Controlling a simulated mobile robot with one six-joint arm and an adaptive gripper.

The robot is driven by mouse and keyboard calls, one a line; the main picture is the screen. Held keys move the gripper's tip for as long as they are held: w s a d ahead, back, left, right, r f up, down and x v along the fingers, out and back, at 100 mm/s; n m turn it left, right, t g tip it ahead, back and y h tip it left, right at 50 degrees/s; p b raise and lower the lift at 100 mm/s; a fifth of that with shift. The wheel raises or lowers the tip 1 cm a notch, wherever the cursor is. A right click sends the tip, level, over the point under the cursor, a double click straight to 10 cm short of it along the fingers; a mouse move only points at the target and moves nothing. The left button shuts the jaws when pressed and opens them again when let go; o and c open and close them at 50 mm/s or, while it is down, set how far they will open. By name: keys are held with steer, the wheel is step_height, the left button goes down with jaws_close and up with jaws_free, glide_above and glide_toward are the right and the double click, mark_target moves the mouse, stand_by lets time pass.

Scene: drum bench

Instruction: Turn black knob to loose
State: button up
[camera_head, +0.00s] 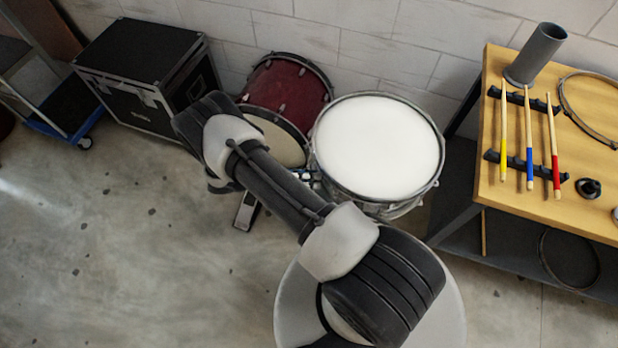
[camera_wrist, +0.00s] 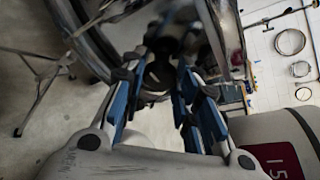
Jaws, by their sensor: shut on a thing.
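In the wrist view, my gripper (camera_wrist: 163,78) has its two blue-padded fingers closed around a dark, rounded part that looks like the black knob (camera_wrist: 171,42). The knob is in shadow, beside chrome drum hardware. Its marking and turn position cannot be read. In the head view, a snare-like drum with a white head (camera_head: 378,145) stands beyond my arm, and my arm reaches toward its left side. My forearm and wrist hide most of the gripper and the knob there.
A wooden bench (camera_head: 490,215) on the right holds a grey cup (camera_head: 537,54), sticks on a black rack, a hoop and a black round part (camera_head: 588,188). A red drum (camera_head: 288,92) stands close behind my arm. A black case (camera_head: 140,75) is farther left. The left floor is open.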

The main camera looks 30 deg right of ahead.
steer(key=shift+f+n, duration=0.1)
steer(key=shift+n, duration=0.2)
stand_by(0.4)
steer(key=o, duration=1.1)
steer(key=shift+a, duration=0.1)
steer(key=v, duration=1.2)
